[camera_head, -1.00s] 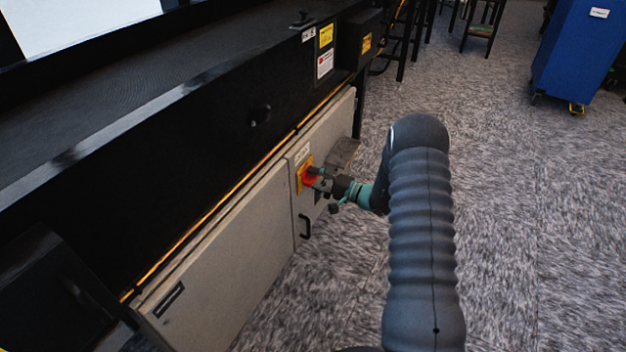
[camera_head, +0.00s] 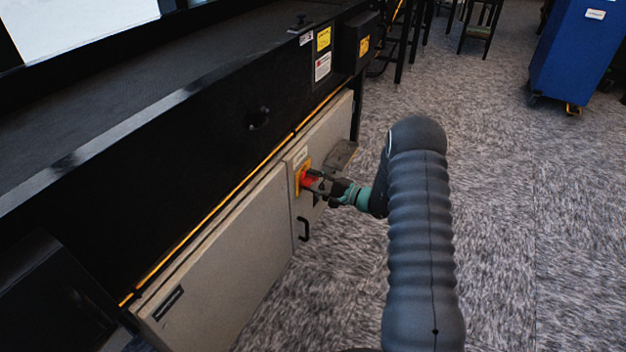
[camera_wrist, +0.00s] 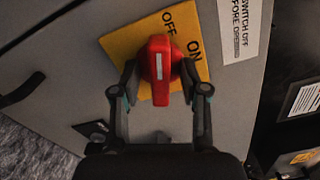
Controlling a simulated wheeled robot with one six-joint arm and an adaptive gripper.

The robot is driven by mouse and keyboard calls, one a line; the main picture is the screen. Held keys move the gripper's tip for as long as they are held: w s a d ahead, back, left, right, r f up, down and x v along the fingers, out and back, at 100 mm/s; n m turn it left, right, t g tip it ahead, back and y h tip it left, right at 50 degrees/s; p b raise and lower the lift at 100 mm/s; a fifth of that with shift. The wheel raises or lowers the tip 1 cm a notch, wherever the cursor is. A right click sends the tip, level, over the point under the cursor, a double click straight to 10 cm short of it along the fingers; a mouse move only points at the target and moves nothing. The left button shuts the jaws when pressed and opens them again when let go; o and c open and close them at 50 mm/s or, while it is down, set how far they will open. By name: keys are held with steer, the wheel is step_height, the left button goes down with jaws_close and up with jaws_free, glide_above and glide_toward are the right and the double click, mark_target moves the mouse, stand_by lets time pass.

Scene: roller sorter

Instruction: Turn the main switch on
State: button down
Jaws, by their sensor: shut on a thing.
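The main switch is a red knob (camera_wrist: 159,48) with a pale stripe on a yellow plate (camera_wrist: 121,44) marked OFF and ON. In the wrist view the knob's long side runs upright, its upper end near the OFF lettering, and ON is to its right. My gripper (camera_wrist: 158,75) is shut on the knob, one finger on each side. In the head view the red knob (camera_head: 306,182) and yellow plate (camera_head: 297,180) sit on the grey cabinet door, with my gripper (camera_head: 317,183) reaching them from the right. The fingers partly hide the knob there.
The grey cabinet (camera_head: 225,255) runs under the black machine (camera_head: 190,165). A black door handle (camera_head: 304,229) is below the switch, and a grey ledge (camera_head: 341,154) juts out beyond it. A blue cart (camera_head: 575,55) stands far right. The carpet between is clear.

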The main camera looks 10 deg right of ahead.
steer(key=m, duration=0.2)
steer(key=m+p, duration=0.1)
steer(key=m, duration=0.1)
steer(key=shift+w+a+r, duration=0.15)
steer(key=shift+a+r, duration=0.1)
steer(key=shift+a, duration=0.1)
steer(key=m, duration=0.3)
steer(key=shift+m+p, duration=0.3)
steer(key=shift+p, duration=0.1)
steer(key=m+p, duration=0.1)
steer(key=m, duration=0.3)
steer(key=m+p, duration=0.1)
steer(key=m, duration=0.2)
steer(key=shift+m, duration=0.4)
steer(key=c, duration=1)
jaws_free()
steer(key=shift+c, duration=0.2)
steer(key=shift+a+f, duration=0.1)
steer(key=shift+a, duration=0.1)
steer(key=shift+d+f, duration=0.1)
steer(key=shift+d, duration=0.15)
